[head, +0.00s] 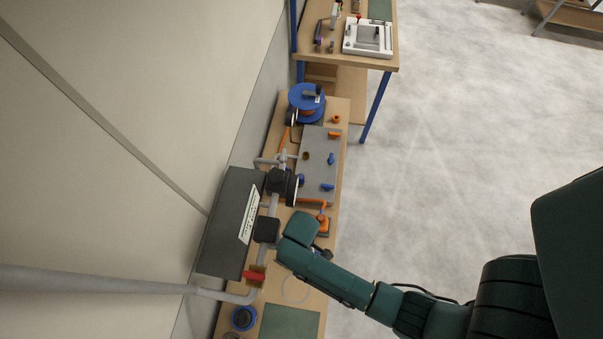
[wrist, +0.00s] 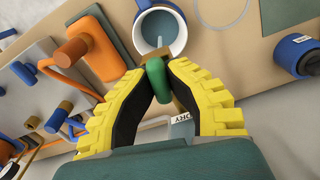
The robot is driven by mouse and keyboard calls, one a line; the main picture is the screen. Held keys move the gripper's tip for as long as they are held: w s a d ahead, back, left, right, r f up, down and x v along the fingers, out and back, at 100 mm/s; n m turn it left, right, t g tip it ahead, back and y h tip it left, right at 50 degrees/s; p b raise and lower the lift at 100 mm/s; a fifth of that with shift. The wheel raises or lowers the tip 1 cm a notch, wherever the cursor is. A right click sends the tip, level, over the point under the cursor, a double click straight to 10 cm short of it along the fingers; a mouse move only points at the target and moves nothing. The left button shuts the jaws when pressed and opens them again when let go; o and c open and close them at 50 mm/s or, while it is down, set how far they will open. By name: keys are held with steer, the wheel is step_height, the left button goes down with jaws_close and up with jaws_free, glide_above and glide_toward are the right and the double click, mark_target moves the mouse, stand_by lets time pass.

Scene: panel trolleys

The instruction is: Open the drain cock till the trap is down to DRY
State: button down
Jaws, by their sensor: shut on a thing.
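In the wrist view my gripper (wrist: 160,78), with yellow fingers and dark pads, is shut on a green handle (wrist: 153,82), which looks like the drain cock's lever. A brass-coloured piece (wrist: 152,59) sits just behind the handle. In the head view my arm hides the gripper and the cock.
An orange valve (wrist: 76,50) stands left of the gripper in the wrist view. In the head view a grey panel (head: 317,162) with blue and orange fittings lies on the bench (head: 337,170), with a dark box (head: 228,222) and pipes along the wall.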

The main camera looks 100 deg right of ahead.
steer(key=c, duration=1.4)
jaws_free()
steer(key=shift+s+f+n, duration=0.1)
steer(key=shift+f+n, duration=0.1)
steer(key=shift+n, duration=0.2)
steer(key=o, duration=0.5)
steer(key=shift+r, duration=0.1)
step_height(320, 180, up, 7)
steer(key=shift+r, duration=0.1)
